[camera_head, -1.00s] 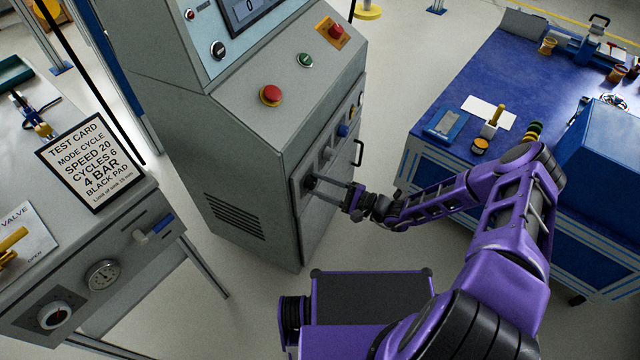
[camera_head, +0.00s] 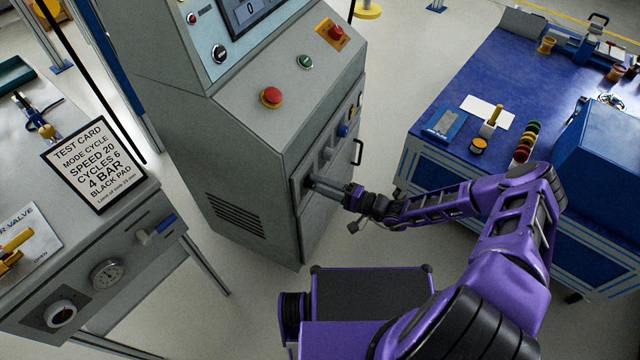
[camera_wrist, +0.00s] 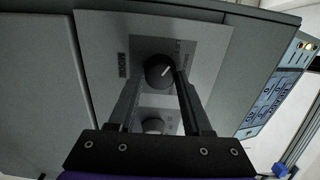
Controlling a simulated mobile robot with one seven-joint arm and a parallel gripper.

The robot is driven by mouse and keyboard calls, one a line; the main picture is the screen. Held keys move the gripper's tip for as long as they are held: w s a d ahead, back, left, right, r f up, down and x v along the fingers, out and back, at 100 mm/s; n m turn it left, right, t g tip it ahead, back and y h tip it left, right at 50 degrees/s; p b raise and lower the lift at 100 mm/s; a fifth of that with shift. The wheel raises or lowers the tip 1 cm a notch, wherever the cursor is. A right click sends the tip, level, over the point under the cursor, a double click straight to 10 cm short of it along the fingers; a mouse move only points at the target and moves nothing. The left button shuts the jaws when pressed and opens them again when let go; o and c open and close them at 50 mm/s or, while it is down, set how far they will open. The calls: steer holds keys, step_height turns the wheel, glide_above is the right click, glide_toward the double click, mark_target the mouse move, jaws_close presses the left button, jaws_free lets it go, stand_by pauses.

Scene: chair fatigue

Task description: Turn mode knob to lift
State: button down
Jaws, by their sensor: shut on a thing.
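The mode knob (camera_wrist: 158,70) is a round black knob with a white pointer line, on a light grey plate (camera_wrist: 205,62) in the wrist view. The pointer slants toward the upper right. My gripper (camera_wrist: 158,74) is shut on the knob, one finger on each side. In the head view my gripper (camera_head: 312,183) reaches the side panel of the grey machine (camera_head: 235,140), and its fingers hide the knob there.
A second round knob (camera_wrist: 153,125) sits between my fingers, nearer the gripper's base. A black handle (camera_head: 358,152) sticks out of the panel beside my arm. A blue-topped workbench (camera_head: 450,95) stands right, and a grey bench with a test card (camera_head: 93,163) stands left.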

stand_by(0.4)
steer(key=shift+c, duration=1.7)
jaws_free()
steer(key=shift+d, duration=0.1)
steer(key=v, duration=1.7)
steer(key=shift+s+d, duration=0.1)
steer(key=shift+d, duration=0.05)
